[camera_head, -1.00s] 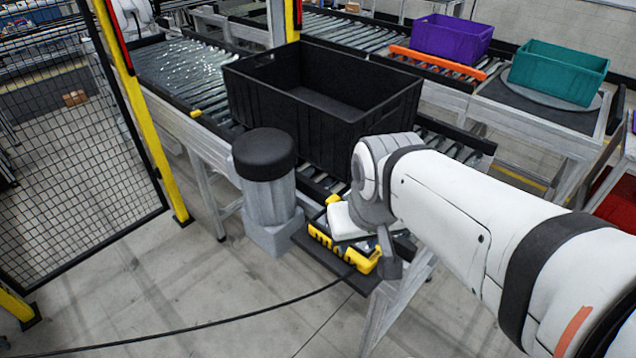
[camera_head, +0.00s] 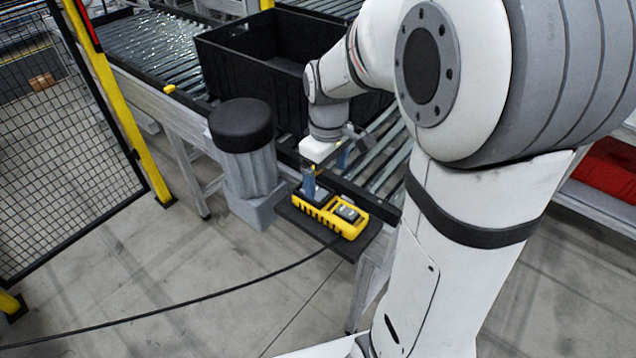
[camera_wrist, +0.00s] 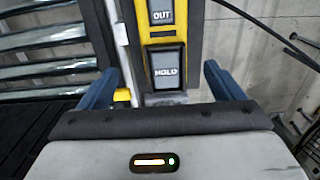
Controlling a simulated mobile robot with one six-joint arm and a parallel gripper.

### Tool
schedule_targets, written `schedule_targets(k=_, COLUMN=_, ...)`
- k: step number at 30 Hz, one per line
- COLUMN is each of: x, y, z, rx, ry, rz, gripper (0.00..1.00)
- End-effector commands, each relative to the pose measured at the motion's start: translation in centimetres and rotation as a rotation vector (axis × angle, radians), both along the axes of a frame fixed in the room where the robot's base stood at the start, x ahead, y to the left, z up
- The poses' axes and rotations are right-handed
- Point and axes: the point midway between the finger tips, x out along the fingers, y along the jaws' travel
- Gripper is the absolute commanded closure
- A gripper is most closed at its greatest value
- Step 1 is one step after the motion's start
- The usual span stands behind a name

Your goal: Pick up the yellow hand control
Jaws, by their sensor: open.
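The yellow hand control (camera_head: 343,219) lies on a small dark shelf at the conveyor's side in the head view, with a black cable running off to the left. My gripper (camera_head: 326,167) is open above its left end, with a blue finger in front of it. In the wrist view the hand control (camera_wrist: 164,38) shows its yellow body and grey buttons marked OUT and HOLD. It lies between the two blue fingers of my gripper (camera_wrist: 160,85), one on each side with gaps. Its near end is hidden by the gripper body. I cannot tell the exact height above it.
A grey post with a black cap (camera_head: 240,125) stands just left of the shelf. A large black crate (camera_head: 235,70) sits on the roller conveyor (camera_head: 150,42) behind. A mesh fence (camera_head: 60,150) is at the left. Open floor lies in front.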

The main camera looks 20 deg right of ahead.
Motion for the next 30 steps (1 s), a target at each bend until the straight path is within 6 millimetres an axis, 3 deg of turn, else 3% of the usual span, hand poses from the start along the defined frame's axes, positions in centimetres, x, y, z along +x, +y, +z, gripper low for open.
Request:
schedule_targets(k=16, x=-0.3, y=0.6, z=-6.9, rx=0.000, ry=0.005, rz=0.004, gripper=0.13)
schedule_targets(k=25, x=-0.3, y=0.6, z=-7.4, rx=0.000, ry=0.000, rz=0.004, gripper=0.13)
schedule_targets(k=30, x=-0.3, y=0.6, z=-7.3, rx=0.000, ry=0.000, rz=0.004, gripper=0.27)
